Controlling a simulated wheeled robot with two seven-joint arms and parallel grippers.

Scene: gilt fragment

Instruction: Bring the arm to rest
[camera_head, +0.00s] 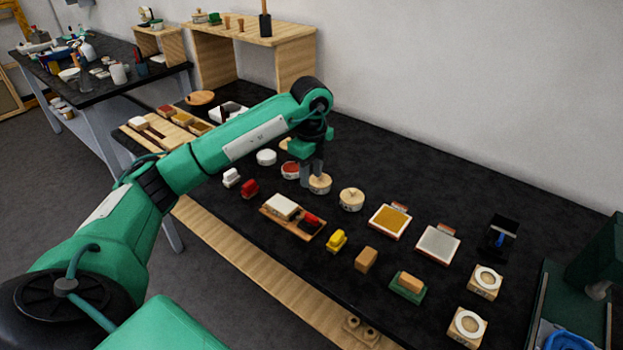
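My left arm reaches in from the lower left across the black-topped table (400,155). My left gripper (312,173) points down over the middle of the table, right beside a round pale wooden-topped pot (320,184). Its fingers partly overlap that pot in the picture. I cannot tell whether they touch it, or whether they are open or shut. My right gripper is not in view.
Near the gripper are a red-filled dish (290,170), a white round pot (266,157) and another lidded pot (351,199). A wooden tray (291,222), coloured blocks and framed pads (438,242) lie in front and right. A wooden shelf (295,60) stands behind.

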